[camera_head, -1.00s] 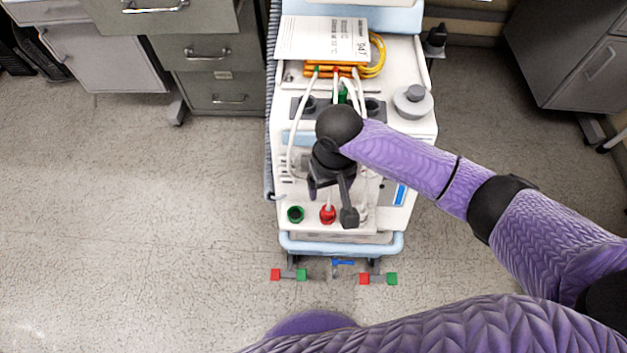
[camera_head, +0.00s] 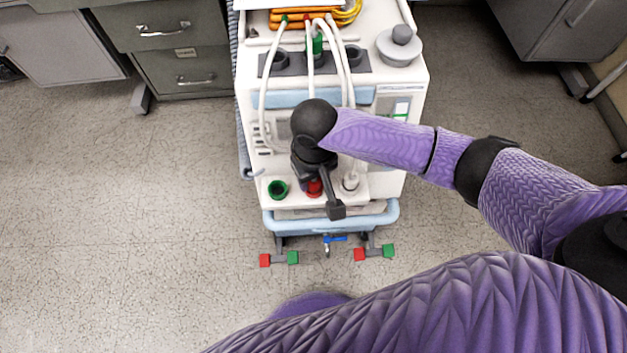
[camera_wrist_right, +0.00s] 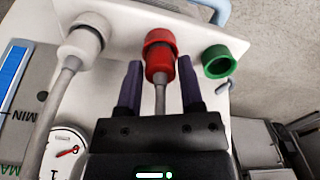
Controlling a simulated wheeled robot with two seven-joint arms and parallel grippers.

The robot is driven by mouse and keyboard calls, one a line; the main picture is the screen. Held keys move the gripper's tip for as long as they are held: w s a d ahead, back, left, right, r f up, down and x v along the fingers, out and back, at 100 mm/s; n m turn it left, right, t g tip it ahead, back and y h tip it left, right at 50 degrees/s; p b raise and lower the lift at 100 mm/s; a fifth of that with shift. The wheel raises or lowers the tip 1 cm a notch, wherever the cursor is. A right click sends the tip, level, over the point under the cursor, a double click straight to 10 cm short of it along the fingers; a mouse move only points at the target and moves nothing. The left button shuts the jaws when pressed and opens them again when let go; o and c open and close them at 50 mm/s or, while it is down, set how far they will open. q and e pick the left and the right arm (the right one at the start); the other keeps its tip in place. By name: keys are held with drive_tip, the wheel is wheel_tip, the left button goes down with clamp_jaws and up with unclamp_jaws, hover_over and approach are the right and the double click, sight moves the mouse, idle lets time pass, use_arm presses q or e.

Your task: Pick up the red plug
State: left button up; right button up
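The red plug (camera_wrist_right: 160,66) sits in a red-ringed socket on the front of the white pump cart, with a grey cable running back from it. It also shows in the head view (camera_head: 314,188), partly hidden by my right gripper. My right gripper (camera_wrist_right: 161,75) is open, with one dark finger on each side of the plug and its cable. The fingers appear apart from the plug. In the head view, the right gripper (camera_head: 322,185) hangs over the front of the cart. My left gripper is not in view.
A green empty socket (camera_wrist_right: 218,61) and a white plug (camera_wrist_right: 84,40) flank the red plug. White cables (camera_head: 263,100) run over the cart top. A blue front rail (camera_head: 330,220) and coloured pedals (camera_head: 359,254) lie below. Grey drawers (camera_head: 180,70) stand behind left.

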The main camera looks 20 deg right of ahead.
clamp_jaws()
drive_tip(key=shift+r, duration=0.1)
wheel_tip(320, 180, up, 10)
drive_tip(key=p, duration=0.7)
